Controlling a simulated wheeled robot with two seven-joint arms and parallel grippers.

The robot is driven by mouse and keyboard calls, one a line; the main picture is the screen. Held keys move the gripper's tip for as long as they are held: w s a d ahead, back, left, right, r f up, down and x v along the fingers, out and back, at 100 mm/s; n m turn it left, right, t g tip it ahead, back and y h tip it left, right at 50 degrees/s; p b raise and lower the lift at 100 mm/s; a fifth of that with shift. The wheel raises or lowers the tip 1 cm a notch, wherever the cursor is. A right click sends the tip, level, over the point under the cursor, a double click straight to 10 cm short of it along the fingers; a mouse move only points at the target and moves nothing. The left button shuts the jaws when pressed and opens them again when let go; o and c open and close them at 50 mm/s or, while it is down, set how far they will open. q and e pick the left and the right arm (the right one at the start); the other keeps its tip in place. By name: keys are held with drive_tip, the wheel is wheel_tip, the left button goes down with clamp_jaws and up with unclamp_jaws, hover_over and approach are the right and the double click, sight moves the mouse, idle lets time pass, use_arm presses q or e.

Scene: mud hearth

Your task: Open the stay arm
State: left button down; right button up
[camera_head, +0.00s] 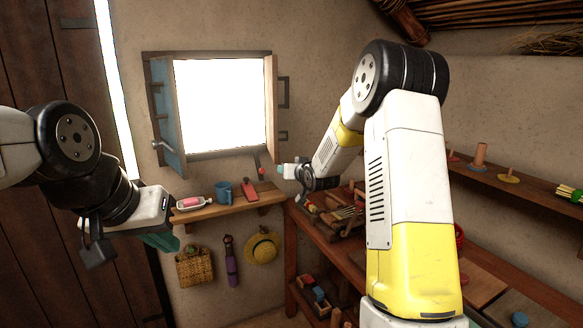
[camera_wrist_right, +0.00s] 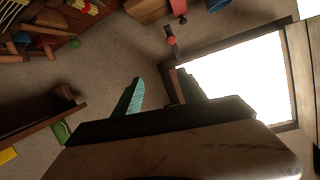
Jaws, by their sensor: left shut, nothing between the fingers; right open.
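A small dark stay arm with a red knob (camera_head: 262,171) hangs at the lower right corner of the window (camera_head: 220,105). The red knob also shows in the right wrist view (camera_wrist_right: 171,40), beyond my fingertips. My right gripper (camera_head: 283,169) is just right of the knob in the head view. In its wrist view the teal fingers (camera_wrist_right: 163,92) are spread, with nothing seen held. I cannot tell its exact distance from the knob. My left gripper (camera_head: 162,241) is shut and empty, low at the left, below the shelf. Both window leaves stand open inward.
A narrow shelf (camera_head: 215,209) under the window holds a bottle (camera_head: 195,203), a blue mug (camera_head: 223,191) and a red object (camera_head: 250,190). A basket (camera_head: 195,268) and a straw hat (camera_head: 261,247) hang below. A cluttered bench stands at right.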

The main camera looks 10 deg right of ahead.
drive_tip(key=s+d+r+g, duration=0.1)
drive_tip(key=s+r, duration=0.2)
drive_tip(key=s, duration=0.2)
drive_tip(key=shift+s+d+r+h, duration=0.15)
drive_tip(key=shift+s+r+h, duration=0.15)
drive_tip(key=shift+r, duration=0.1)
